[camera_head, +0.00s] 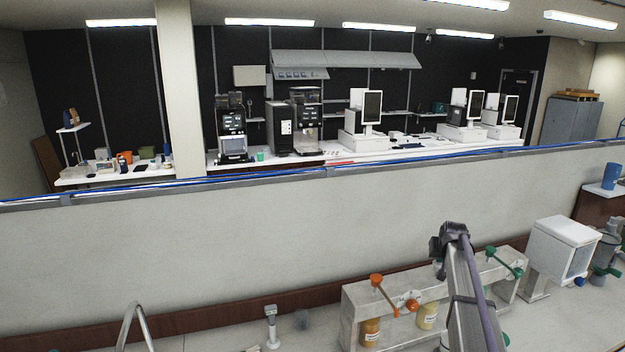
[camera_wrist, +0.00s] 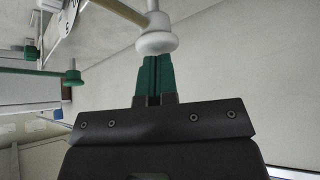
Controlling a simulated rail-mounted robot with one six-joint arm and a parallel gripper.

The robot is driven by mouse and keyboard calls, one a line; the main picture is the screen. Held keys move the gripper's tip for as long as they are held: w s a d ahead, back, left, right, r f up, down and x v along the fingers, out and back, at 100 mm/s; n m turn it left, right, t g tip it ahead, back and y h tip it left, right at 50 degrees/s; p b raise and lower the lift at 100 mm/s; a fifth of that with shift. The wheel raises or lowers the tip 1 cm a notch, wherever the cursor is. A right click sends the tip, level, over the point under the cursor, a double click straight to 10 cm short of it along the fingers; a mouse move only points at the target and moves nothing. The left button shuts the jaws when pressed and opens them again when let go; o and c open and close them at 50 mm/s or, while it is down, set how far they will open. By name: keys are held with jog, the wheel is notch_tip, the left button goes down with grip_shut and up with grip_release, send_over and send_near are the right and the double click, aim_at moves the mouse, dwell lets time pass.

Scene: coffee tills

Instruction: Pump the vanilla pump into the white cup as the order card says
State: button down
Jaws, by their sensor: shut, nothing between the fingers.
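My gripper (camera_wrist: 154,62) has green fingers, shut and empty, in the wrist view. Their tips are right at a white round knob (camera_wrist: 155,42) on a pale lever; I cannot tell whether they touch it. Its label does not show, so I cannot tell whether it is the vanilla pump. A green-knobbed lever (camera_wrist: 72,77) is to the left. In the head view the pump rack (camera_head: 352,310) has an orange-handled pump (camera_head: 376,281) at left, a pale yellow bottle (camera_head: 427,316) in the middle and a green-handled pump (camera_head: 492,252) at right. I make out neither white cup nor order card.
A low partition wall (camera_head: 200,240) runs behind the rack. A white box-shaped unit (camera_head: 564,245) stands right of the rack. A curved metal tap (camera_head: 133,318) and a small upright fitting (camera_head: 271,325) are at left. My arm hides part of the rack.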

jog(key=shift+f+b, duration=0.45)
jog(key=shift+f, duration=0.15)
jog(key=shift+r, duration=0.1)
notch_tip(320, 180, up, 3)
jog(key=p, duration=0.3)
jog(key=shift+f, duration=0.2)
